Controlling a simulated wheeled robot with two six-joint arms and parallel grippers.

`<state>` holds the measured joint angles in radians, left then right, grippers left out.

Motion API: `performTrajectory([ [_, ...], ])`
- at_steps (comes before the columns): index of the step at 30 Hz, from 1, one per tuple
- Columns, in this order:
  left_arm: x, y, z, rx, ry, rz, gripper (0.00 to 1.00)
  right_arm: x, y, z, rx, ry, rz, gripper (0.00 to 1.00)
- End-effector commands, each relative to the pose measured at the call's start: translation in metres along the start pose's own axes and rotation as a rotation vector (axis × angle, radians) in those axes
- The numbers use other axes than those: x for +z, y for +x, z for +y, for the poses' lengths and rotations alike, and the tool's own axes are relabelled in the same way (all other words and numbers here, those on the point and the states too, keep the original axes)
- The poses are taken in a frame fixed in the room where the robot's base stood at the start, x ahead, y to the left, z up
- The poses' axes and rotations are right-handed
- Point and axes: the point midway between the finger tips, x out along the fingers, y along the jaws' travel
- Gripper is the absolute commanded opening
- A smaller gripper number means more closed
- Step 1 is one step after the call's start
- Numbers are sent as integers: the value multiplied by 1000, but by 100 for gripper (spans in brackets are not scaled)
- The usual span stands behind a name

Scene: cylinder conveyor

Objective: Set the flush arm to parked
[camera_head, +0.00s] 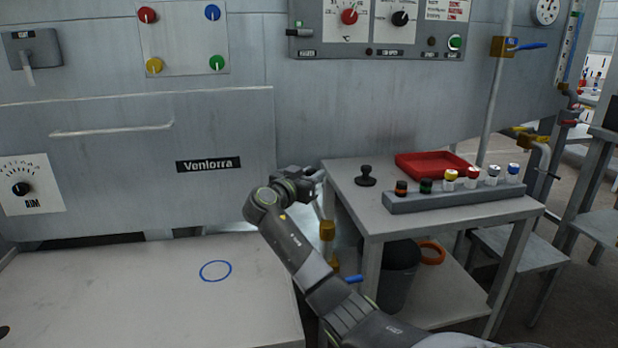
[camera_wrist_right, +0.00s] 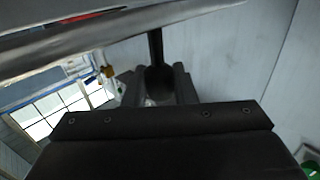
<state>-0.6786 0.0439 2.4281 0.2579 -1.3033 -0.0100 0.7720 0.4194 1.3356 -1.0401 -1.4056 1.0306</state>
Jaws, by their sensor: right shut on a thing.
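My right gripper (camera_head: 306,182) reaches in beside the left edge of the small side table, near a grey pipe with brass fittings (camera_head: 327,231). In the right wrist view the gripper (camera_wrist_right: 158,88) is shut on a dark upright bar (camera_wrist_right: 156,47). This bar looks like the flush arm, but no label shows on it, and its far end is hidden. In the head view my gripper hides what it holds. I cannot read a parked mark. My left gripper is not in view.
The side table (camera_head: 345,182) carries a red tray (camera_head: 405,160), a grey rack (camera_head: 455,201) of several vials and a black stamp-like knob (camera_head: 366,176). A dark bin (camera_head: 398,280) stands below. The front-left bench (camera_head: 130,300) is mostly clear, with a blue ring mark (camera_head: 215,271).

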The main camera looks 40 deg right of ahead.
Motion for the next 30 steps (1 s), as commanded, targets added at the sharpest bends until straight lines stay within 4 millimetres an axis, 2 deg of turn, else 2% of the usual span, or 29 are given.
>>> performTrajectory([
  [14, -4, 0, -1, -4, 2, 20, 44, 0, 2, 2, 10, -2, 1, 0],
  [15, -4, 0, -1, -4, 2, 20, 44, 0, 2, 2, 10, -2, 1, 30],
  [18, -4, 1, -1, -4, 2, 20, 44, 0, 2, 2, 9, -1, 1, 43],
  [26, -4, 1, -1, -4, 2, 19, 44, 0, 1, 1, 7, -1, 0, 45],
  [30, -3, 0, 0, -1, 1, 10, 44, 0, -6, 1, 5, 0, -1, 45],
])
